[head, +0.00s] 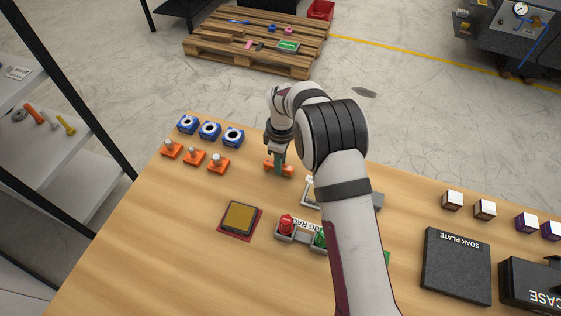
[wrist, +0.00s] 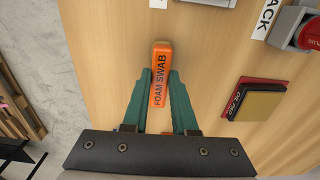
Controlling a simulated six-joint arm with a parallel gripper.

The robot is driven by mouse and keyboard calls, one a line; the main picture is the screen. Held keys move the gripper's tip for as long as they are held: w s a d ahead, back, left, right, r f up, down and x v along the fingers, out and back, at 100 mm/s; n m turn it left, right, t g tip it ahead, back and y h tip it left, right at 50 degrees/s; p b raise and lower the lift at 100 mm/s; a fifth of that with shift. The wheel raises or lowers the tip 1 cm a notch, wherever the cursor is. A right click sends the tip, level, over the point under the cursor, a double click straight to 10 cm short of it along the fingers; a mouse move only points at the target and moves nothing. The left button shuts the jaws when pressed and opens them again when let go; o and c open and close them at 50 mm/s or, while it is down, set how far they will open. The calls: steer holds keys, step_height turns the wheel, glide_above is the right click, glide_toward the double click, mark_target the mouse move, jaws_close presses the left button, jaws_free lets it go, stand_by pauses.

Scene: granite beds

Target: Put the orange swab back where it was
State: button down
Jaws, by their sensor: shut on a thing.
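The orange swab (wrist: 160,75), lettered FOAM SWAB, is an orange block between the green fingers of my gripper (wrist: 160,80) in the wrist view. My gripper is shut on it. In the head view my gripper (head: 279,172) points down at the far side of the wooden table, with the orange swab (head: 270,167) at its fingertips. I cannot tell whether the swab touches the table. Part of it is hidden by the fingers.
Orange knobbed blocks (head: 195,157) and blue ringed blocks (head: 210,130) stand to the left. A gold-topped pad (head: 240,218) lies nearer. A grey rail (head: 297,237) holds red and green pieces, partly behind my arm. A dark soak plate (head: 457,270) is at right.

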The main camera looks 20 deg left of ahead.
steer(key=shift+f, duration=0.2)
steer(key=c, duration=0.7)
jaws_free()
step_height(320, 180, up, 12)
steer(key=s+d+r+m, duration=0.4)
steer(key=d+r+m, duration=0.1)
steer(key=d, duration=0.2)
steer(key=s+d+r+m, duration=0.4)
steer(key=d+r+m, duration=0.1)
steer(key=d, duration=0.2)
steer(key=s+d+f+m, duration=0.1)
steer(key=s+d+m, duration=0.3)
steer(key=s, duration=0.6)
steer(key=s+d+m+y, duration=0.1)
steer(key=s+d+m, duration=0.4)
steer(key=s+m, duration=0.4)
steer(key=shift+s+d+f+m+y, duration=0.2)
steer(key=shift+s+f+m+y, duration=0.15)
steer(key=shift+s, duration=0.8)
